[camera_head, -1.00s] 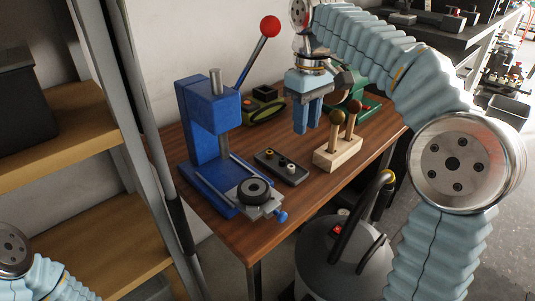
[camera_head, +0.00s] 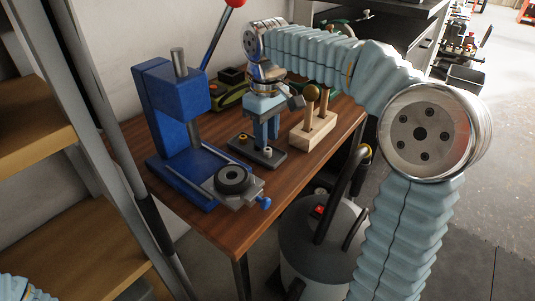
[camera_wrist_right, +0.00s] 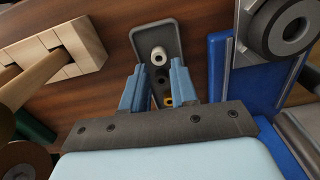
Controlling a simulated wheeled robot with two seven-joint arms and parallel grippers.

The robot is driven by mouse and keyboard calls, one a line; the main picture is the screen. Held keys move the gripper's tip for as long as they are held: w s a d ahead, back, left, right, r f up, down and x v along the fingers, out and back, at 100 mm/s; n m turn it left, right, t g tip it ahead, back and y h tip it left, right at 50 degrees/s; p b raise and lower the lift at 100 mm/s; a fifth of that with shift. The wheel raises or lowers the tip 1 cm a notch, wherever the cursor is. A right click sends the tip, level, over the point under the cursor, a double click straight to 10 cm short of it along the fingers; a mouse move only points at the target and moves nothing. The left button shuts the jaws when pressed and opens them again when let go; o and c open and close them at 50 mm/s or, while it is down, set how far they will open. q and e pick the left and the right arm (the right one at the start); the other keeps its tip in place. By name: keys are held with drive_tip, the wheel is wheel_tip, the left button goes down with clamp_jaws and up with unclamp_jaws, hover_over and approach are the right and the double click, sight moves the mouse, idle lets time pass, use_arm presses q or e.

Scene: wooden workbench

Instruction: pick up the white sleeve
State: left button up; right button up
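The white sleeve (camera_head: 267,153) stands on a small dark tray (camera_head: 277,160) on the workbench. In the right wrist view the white sleeve (camera_wrist_right: 158,54) is a short ring with a dark hole, near the far end of the tray (camera_wrist_right: 148,33). A black sleeve (camera_wrist_right: 162,75) and a yellow one (camera_wrist_right: 168,101) are in line with it. My right gripper (camera_head: 267,140) is open and empty, pointing down over the tray. In the wrist view its fingertips (camera_wrist_right: 157,77) flank the row, with the white sleeve just beyond them. My left gripper is out of view.
A blue press (camera_head: 165,105) with a black ring (camera_head: 232,179) on its grey slide stands left of the tray. A wooden block (camera_head: 310,137) holding wooden-handled tools stands close on the right. The bench front (camera_head: 238,232) is clear.

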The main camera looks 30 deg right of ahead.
sight(268, 149)
wheel_tip(268, 149, down, 4)
drive_tip(key=shift+s+d+r, duration=0.1)
drive_tip(key=shift+s+r, duration=0.05)
drive_tip(key=shift+r, duration=0.1)
drive_tip(key=shift+c, duration=0.4)
clamp_jaws()
